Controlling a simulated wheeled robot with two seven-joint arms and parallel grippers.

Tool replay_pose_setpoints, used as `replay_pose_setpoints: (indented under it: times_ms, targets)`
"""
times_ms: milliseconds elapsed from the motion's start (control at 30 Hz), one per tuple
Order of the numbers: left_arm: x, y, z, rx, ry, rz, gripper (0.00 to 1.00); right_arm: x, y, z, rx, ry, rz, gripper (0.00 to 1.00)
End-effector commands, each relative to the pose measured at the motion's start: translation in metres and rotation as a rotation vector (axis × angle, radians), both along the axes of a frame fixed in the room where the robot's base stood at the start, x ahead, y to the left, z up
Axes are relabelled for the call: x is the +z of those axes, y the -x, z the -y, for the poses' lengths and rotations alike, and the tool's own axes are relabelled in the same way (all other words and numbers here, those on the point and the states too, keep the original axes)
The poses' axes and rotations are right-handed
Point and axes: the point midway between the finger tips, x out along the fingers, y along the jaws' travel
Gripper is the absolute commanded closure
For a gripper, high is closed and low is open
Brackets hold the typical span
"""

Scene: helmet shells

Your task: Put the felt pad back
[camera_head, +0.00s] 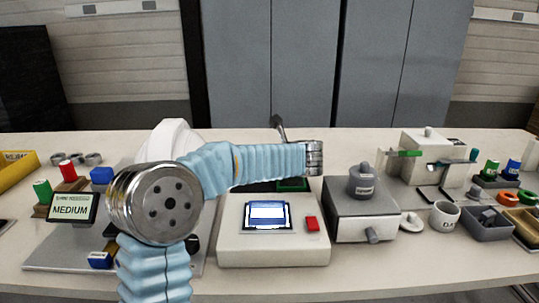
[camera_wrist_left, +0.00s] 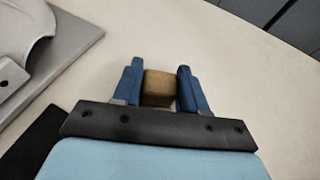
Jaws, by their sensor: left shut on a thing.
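In the left wrist view, my left gripper (camera_wrist_left: 158,72) is shut on a brown block (camera_wrist_left: 159,88), held between its two blue fingers. The block may be the felt pad or its backing; its underside is hidden. The gripper is over the pale table, and I cannot tell its height. In the head view my left arm crosses the middle and hides its gripper and the block. A white helmet shell (camera_head: 172,135) stands at the left, partly behind my arm. My right gripper is not in view.
A white box with a screen (camera_head: 285,252) and a red button (camera_head: 312,223) stands at the front middle. A dark green piece (camera_head: 293,186) shows behind it. A grey-topped drawer box (camera_head: 345,225) stands to its right. Small trays and parts crowd the right side.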

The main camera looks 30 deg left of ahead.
Motion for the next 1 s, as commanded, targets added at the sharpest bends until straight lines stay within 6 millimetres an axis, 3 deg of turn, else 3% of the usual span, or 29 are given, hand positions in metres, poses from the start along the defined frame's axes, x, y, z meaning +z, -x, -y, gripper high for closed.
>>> replay_pose_setpoints:
  times_ms: [67,100,267,600,1000]
  targets:
    - [-0.003,0.0,0.0,0.0,0.0,0.0,0.88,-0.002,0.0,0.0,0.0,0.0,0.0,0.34]
    - [-0.003,0.0,0.0,0.0,0.0,0.0,0.57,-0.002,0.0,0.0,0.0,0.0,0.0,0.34]
    - [-0.002,0.0,0.0,0.0,0.0,0.0,0.33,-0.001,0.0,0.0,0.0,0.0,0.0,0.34]
    - [0.003,0.0,0.0,0.0,0.001,0.001,0.33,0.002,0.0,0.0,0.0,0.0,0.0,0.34]
    - [0.032,0.044,0.062,-0.003,0.001,0.003,0.33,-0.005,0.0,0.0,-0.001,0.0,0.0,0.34]
